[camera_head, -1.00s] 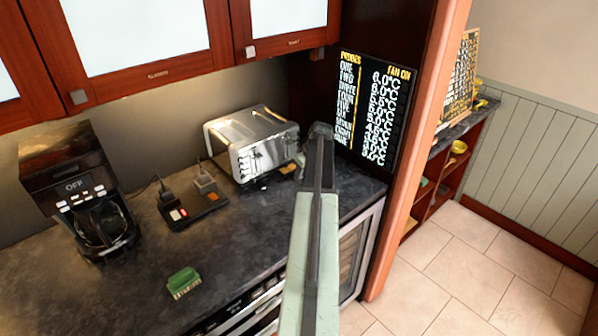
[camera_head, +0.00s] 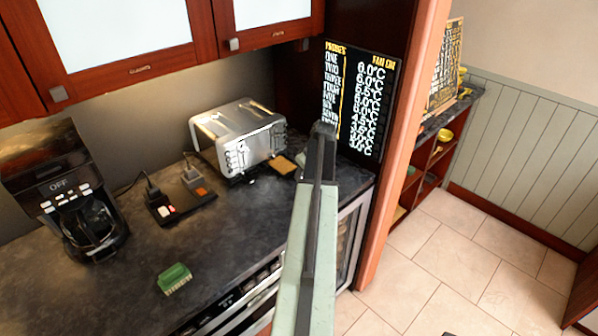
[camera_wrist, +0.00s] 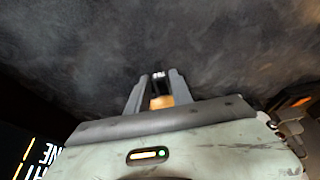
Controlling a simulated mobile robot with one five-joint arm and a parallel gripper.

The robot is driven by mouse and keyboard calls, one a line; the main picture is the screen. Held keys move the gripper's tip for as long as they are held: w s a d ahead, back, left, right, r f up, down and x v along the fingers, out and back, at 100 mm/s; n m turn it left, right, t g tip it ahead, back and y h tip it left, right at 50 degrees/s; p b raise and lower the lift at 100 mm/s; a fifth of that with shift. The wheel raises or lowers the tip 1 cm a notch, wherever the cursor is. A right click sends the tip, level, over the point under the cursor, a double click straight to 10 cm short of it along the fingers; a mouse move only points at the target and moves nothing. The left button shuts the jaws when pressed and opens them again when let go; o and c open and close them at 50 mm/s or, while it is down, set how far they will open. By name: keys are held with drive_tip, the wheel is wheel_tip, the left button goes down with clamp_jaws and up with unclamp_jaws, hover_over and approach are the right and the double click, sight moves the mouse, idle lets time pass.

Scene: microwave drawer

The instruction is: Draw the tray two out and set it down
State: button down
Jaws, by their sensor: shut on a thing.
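In the wrist view my gripper (camera_wrist: 159,78) points at the dark counter, its fingers closed about a small orange-brown piece (camera_wrist: 161,102). A dark bit with a white mark shows at the fingertips. I cannot tell whether this is tray two. In the head view my arm rises to the right of the silver toaster (camera_head: 238,138), and its own links hide the gripper's jaws. A flat tan piece (camera_head: 281,165) lies on the counter at the toaster's right front corner. No tray numbered two can be read in either view.
The dark counter (camera_head: 120,285) carries a coffee maker (camera_head: 75,205), a black stand with small devices (camera_head: 183,197) and a green sponge-like block (camera_head: 174,278). A black temperature board (camera_head: 362,100) stands behind my arm. Cabinets hang above. Tiled floor (camera_head: 480,250) is open at right.

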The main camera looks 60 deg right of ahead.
drive_tip(key=shift+s+a, duration=0.45)
drive_tip(key=shift+s, duration=0.8)
drive_tip(key=shift+s+a, duration=0.4)
drive_tip(key=shift+s, duration=0.9)
drive_tip(key=shift+s+a, duration=0.45)
drive_tip(key=shift+s, duration=0.8)
drive_tip(key=shift+f+b, duration=0.45)
drive_tip(key=shift+s+a, duration=0.45)
drive_tip(key=shift+s, duration=0.95)
drive_tip(key=shift+s+a, duration=0.5)
drive_tip(key=shift+s, duration=0.85)
drive_tip(key=shift+s+a, duration=0.45)
drive_tip(key=shift+s, duration=0.95)
